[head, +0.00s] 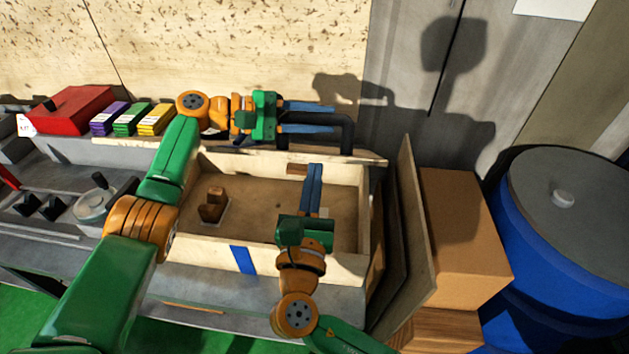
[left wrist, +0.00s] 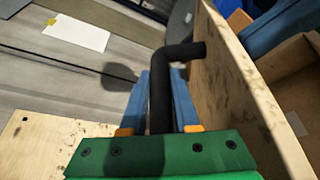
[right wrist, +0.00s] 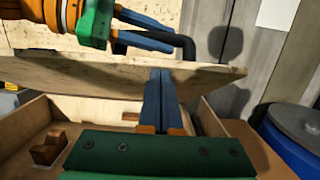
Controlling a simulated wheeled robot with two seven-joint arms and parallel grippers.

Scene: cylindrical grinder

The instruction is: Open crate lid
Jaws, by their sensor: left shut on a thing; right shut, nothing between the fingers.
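The wooden crate (head: 205,248) stands open on the grey bench, with a blue stripe on its front. Its lid (head: 368,159) is raised at the crate's back and shows nearly edge-on; its speckled face fills the right of the left wrist view (left wrist: 235,90). My left gripper (head: 332,117) is shut on the lid's black bent handle (head: 347,135), which also shows between its fingers in the left wrist view (left wrist: 160,90). My right gripper (head: 314,166) is shut and empty over the crate's inside. In the right wrist view its tips overlap the lid (right wrist: 70,75); contact is unclear.
A brown wooden block (head: 212,205) is inside the crate. Thin boards (head: 414,220) lean at its right, beside a cardboard box (head: 465,235) and a blue barrel (head: 565,265). A red box (head: 75,110) and small coloured boxes (head: 132,118) stand at the back left.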

